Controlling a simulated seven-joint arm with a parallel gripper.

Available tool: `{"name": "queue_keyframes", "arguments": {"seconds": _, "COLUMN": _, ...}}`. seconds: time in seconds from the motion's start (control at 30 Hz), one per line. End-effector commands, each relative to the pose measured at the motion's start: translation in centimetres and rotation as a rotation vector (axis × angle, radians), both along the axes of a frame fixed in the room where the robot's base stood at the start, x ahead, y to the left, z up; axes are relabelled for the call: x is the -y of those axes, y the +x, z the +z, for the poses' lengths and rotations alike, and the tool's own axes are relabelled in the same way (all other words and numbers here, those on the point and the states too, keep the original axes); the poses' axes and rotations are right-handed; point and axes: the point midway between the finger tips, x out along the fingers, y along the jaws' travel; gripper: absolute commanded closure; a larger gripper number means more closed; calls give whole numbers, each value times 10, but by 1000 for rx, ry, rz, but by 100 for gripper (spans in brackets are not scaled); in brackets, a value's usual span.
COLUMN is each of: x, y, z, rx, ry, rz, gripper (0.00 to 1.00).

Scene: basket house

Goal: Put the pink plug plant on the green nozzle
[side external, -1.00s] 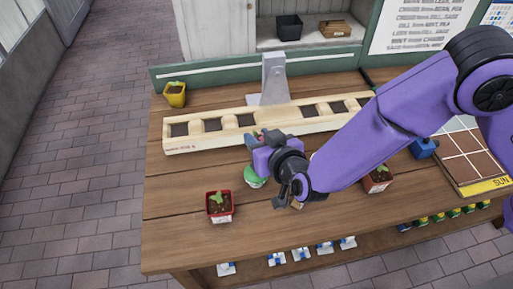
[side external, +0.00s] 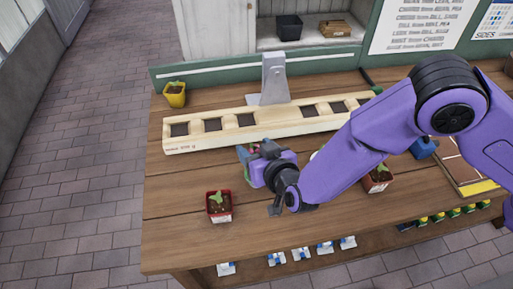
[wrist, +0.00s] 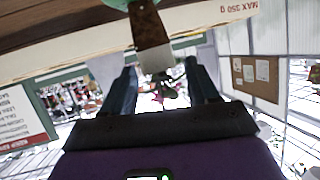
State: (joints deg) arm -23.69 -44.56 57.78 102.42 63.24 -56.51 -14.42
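My gripper (side external: 243,156) is low over the middle of the table, just in front of the wooden beam. In the wrist view, its two dark teal fingers (wrist: 163,75) stand apart. A brown piece with a pale end (wrist: 152,58) shows between or beyond them, with a visible gap to the right finger. Small green and pinkish bits (wrist: 170,92), perhaps the plug plant, show just below it; they are too blurred to identify. A green patch (wrist: 118,3) is cut off at the top edge. I cannot clearly make out the nozzle; my gripper hides that spot in the side view.
The wooden beam with square holes (side external: 280,124) lies behind my gripper, with a grey stand (side external: 273,78) at its middle. A red pot with a seedling (side external: 219,207) stands at front left, another (side external: 377,180) at right. A yellow pot (side external: 175,95) stands at back left.

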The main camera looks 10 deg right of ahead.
Motion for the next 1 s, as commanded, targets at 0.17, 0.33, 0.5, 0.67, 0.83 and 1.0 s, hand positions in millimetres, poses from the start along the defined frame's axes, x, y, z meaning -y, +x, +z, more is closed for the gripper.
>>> {"name": "queue_keyframes", "arguments": {"seconds": 0.17, "x": 0, "y": 0, "z": 0, "rx": 0, "ry": 0, "rz": -1, "gripper": 41}}
{"name": "queue_keyframes", "arguments": {"seconds": 0.33, "x": 0, "y": 0, "z": 4, "rx": 0, "ry": 0, "rz": -1, "gripper": 41}}
{"name": "queue_keyframes", "arguments": {"seconds": 0.5, "x": 4, "y": -20, "z": 12, "rx": -1, "ry": -1, "rz": 4, "gripper": 41}}
{"name": "queue_keyframes", "arguments": {"seconds": 0.67, "x": 11, "y": -50, "z": 25, "rx": -1, "ry": 0, "rz": 5, "gripper": 41}}
{"name": "queue_keyframes", "arguments": {"seconds": 0.83, "x": 19, "y": -78, "z": 37, "rx": 0, "ry": 1, "rz": 4, "gripper": 41}}
{"name": "queue_keyframes", "arguments": {"seconds": 1.0, "x": 24, "y": -98, "z": 46, "rx": 0, "ry": 0, "rz": 1, "gripper": 41}}
